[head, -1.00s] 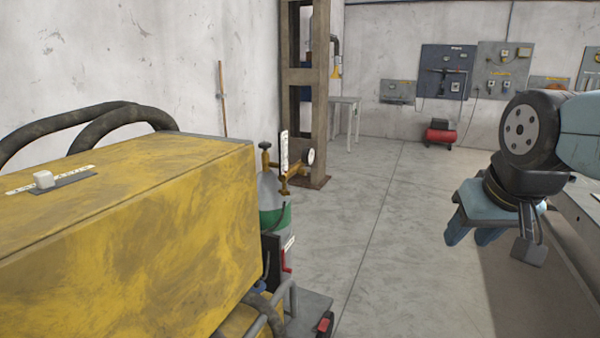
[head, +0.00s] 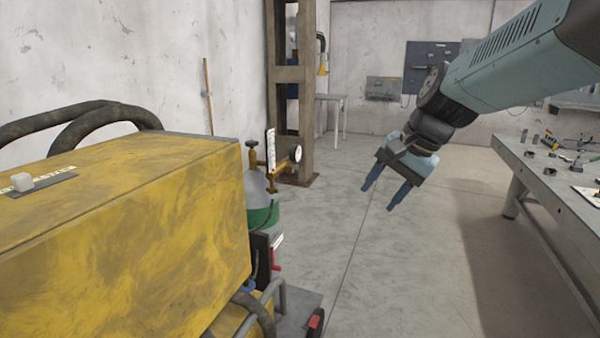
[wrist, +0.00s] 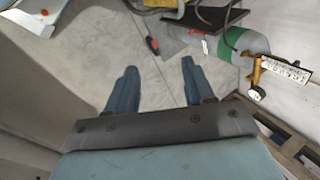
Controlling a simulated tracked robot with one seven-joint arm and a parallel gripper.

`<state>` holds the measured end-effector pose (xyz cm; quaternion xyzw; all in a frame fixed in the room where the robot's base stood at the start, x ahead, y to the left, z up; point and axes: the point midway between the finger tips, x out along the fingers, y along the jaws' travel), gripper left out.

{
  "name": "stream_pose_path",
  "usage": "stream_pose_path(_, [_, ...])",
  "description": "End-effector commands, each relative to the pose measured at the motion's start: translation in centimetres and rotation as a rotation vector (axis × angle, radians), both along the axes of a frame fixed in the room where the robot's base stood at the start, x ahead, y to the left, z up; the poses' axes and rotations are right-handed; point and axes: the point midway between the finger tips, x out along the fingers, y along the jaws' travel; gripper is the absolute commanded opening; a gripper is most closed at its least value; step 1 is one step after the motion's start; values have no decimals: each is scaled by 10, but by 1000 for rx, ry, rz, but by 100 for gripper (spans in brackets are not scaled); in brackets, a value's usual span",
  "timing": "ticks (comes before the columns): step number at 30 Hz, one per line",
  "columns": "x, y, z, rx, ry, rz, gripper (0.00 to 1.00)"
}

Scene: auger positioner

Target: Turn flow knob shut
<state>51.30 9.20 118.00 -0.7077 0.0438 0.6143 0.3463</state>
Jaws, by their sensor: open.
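A gas cylinder with a green band (head: 262,215) stands behind the yellow machine, left of centre in the head view. Its brass regulator (head: 283,163) carries an upright white flow tube (head: 270,148) and a round gauge (head: 296,154). The flow knob is too small to single out among the brass fittings. My gripper (head: 379,198) is open and empty, pointing down, to the right of the regulator and apart from it. In the wrist view the regulator (wrist: 262,66) is right of my gripper's fingers (wrist: 158,66).
A workbench (head: 560,185) with tools is at right. A steel column (head: 293,90) stands behind the cylinder. The floor (head: 400,270) between machine and bench is clear.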

Motion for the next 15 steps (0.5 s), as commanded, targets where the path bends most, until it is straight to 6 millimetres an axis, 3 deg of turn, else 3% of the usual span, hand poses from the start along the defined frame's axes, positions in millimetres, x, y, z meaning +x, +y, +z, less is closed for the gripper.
stream_pose_path(15, [153,66,-26,534,462,-455,53])
